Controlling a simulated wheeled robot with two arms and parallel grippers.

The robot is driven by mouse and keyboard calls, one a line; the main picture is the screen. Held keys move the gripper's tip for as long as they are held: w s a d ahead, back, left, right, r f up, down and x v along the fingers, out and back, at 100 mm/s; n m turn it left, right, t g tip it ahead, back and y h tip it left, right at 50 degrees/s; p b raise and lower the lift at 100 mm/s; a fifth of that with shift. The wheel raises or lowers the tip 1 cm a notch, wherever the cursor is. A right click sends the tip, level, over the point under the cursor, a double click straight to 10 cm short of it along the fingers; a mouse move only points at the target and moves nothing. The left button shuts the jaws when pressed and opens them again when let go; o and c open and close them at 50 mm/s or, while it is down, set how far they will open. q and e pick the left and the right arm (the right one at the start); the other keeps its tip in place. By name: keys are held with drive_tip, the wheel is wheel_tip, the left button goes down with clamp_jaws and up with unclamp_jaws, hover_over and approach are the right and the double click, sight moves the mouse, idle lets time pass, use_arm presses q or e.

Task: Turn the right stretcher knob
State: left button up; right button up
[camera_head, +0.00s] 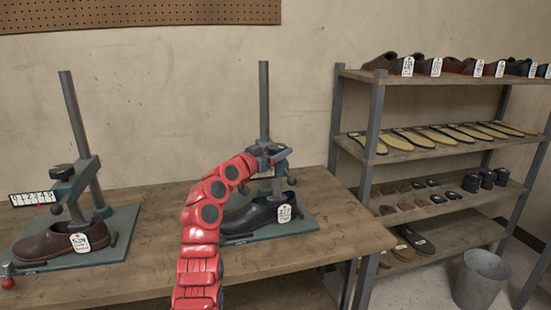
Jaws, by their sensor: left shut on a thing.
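The right stretcher (264,103) stands on the workbench, with a grey upright post and a green base. A black shoe (250,218) with a white tag sits on its base. My left arm is red and reaches up in front of this stretcher. My left gripper (273,157) is at the stretcher's head, shut on the right stretcher knob, which is mostly hidden by the gripper. The left stretcher (72,115) holds a brown shoe (48,243) with a white tag, and its own dark knob (62,171) shows. My right gripper is not in view.
The wooden workbench (155,225) has free room between the two stretchers. A shelf rack (372,125) with shoes, soles and heels stands at the right. A grey bucket (481,280) is on the floor beside it. A pegboard (140,14) hangs on the wall.

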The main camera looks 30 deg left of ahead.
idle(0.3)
use_arm(q)
drive_tip(key=o, duration=1.3)
drive_tip(key=shift+w, duration=0.1)
drive_tip(key=shift+s, duration=0.4)
drive_tip(key=shift+s+a, duration=0.2)
drive_tip(key=shift+s, duration=3.95)
drive_tip(key=shift+s+a, duration=0.15)
drive_tip(key=shift+s, duration=4)
